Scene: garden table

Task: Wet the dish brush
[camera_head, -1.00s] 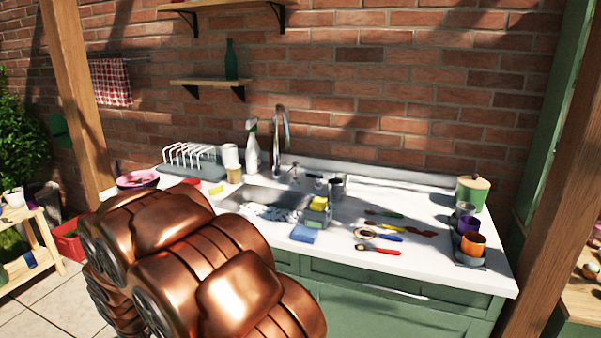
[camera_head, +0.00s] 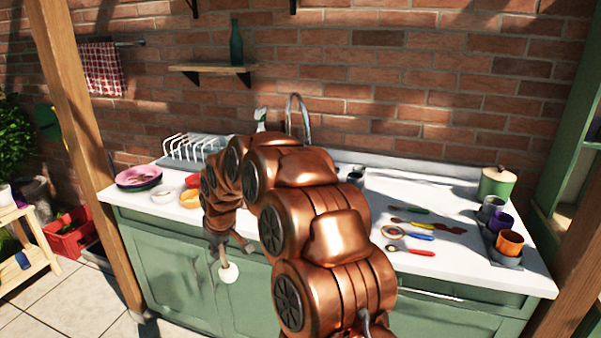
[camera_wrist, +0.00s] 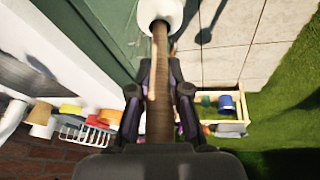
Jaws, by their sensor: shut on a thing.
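The dish brush has a wooden handle (camera_wrist: 160,75) and a round white head (camera_wrist: 163,12). My gripper (camera_wrist: 158,95) is shut on the handle. In the head view, my gripper (camera_head: 228,243) hangs in front of the counter's front edge. The brush's white head (camera_head: 229,272) points down there, below the counter top and in front of the green cabinet doors. The tap (camera_head: 298,113) rises behind my arm at the wall. The sink basin is hidden behind my arm, so I cannot see any water.
The white counter (camera_head: 390,285) carries a dish rack (camera_head: 190,147), a pink bowl (camera_head: 138,178), cutlery (camera_head: 410,251) and cups (camera_head: 510,242) on the right. A red crate (camera_head: 68,235) stands on the tiled floor at left.

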